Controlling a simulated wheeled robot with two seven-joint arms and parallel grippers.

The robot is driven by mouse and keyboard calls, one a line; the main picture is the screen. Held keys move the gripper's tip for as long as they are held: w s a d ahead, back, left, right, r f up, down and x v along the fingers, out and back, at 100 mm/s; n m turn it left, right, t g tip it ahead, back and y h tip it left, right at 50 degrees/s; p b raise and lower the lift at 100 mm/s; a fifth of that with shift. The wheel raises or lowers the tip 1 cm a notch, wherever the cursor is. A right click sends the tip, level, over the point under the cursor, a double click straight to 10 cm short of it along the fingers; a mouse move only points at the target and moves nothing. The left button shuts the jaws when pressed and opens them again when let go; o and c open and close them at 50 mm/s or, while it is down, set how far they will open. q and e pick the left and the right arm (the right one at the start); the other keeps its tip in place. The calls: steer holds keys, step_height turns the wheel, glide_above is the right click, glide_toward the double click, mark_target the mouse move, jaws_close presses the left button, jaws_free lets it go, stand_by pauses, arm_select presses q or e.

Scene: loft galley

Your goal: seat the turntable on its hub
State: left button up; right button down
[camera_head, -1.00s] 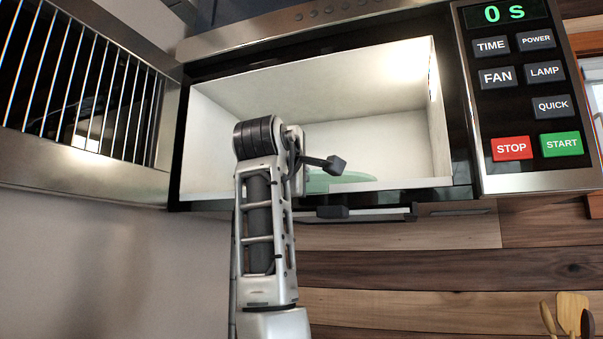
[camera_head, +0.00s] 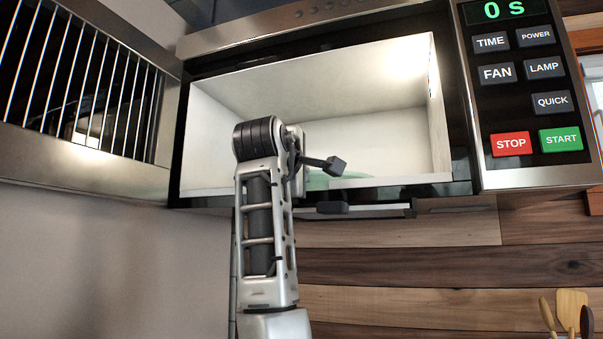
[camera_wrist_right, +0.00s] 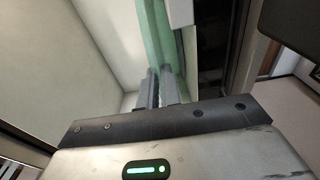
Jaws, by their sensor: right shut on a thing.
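The turntable (camera_head: 345,177) is a pale green glass disc, partly visible low in the open microwave cavity behind my arm. In the right wrist view the turntable (camera_wrist_right: 158,35) shows as a green glass strip running up from the fingers. My right gripper (camera_wrist_right: 162,88) is shut on its edge, inside the cavity. The hub is not visible, and I cannot tell whether the disc touches the cavity floor. My left gripper is not in view.
The microwave cavity (camera_head: 385,140) has pale walls close around my right gripper. Its door (camera_head: 85,115) stands open at the left. The control panel (camera_head: 525,90) is at the right and its display reads 0 S. Wooden utensils (camera_head: 570,308) stand at the lower right.

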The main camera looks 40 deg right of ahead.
steer(key=c, duration=1.5)
jaws_free()
steer(key=shift+s+a, duration=0.1)
steer(key=shift+f, duration=0.1)
steer(key=b+v, duration=0.3)
steer(key=v, duration=1.2)
steer(key=shift+s+a, duration=0.25)
steer(key=shift+a, duration=0.1)
